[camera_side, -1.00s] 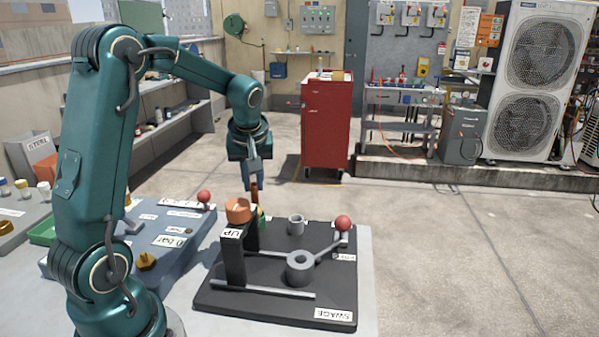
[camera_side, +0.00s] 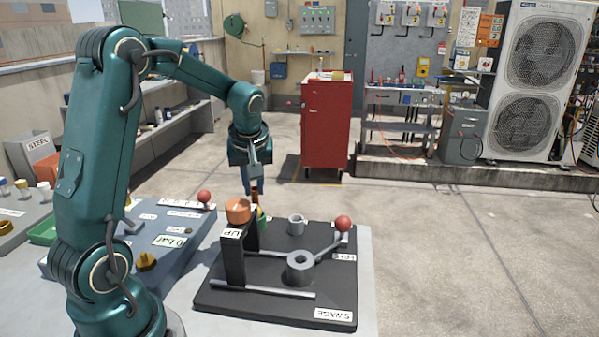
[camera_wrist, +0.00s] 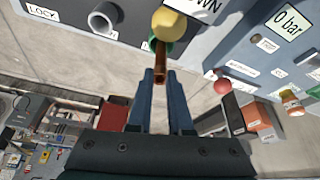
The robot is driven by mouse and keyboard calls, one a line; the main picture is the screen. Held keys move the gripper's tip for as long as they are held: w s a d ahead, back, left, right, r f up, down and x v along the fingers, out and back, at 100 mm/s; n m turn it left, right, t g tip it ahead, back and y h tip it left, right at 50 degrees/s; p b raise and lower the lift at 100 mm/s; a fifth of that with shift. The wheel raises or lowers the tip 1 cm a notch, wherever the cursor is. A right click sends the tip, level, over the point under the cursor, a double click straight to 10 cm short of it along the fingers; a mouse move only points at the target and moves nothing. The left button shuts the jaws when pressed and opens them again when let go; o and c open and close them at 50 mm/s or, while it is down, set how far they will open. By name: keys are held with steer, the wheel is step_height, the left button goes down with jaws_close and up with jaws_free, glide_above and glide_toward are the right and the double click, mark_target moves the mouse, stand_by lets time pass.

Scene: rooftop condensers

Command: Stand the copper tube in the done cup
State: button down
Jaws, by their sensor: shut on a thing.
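My gripper (camera_side: 251,184) points down above the back left of the black swage board and is shut on the copper tube (camera_side: 254,190). In the wrist view, the tube (camera_wrist: 160,62) shows between my fingertips (camera_wrist: 161,78), its far end over or beside a green round part (camera_wrist: 151,40) and a yellow knob (camera_wrist: 169,24). In the side view, a green and yellow part (camera_side: 261,214) is mostly hidden behind an orange cylinder (camera_side: 238,210). No label reading done shows, so I cannot tell for sure which part is the done cup.
The black swage board (camera_side: 270,303) carries a small grey cup (camera_side: 297,224), a grey ring (camera_side: 300,266) and a red-knobbed lever (camera_side: 343,223). A black post marked UP (camera_side: 233,262) stands close to my gripper. A blue-grey panel (camera_side: 160,225) lies to the left.

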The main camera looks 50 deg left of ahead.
steer(key=shift+f, duration=1.45)
stand_by(0.5)
steer(key=c, duration=0.8)
jaws_free()
steer(key=shift+o, duration=0.2)
steer(key=shift+v, duration=2.55)
steer(key=shift+d, duration=0.1)
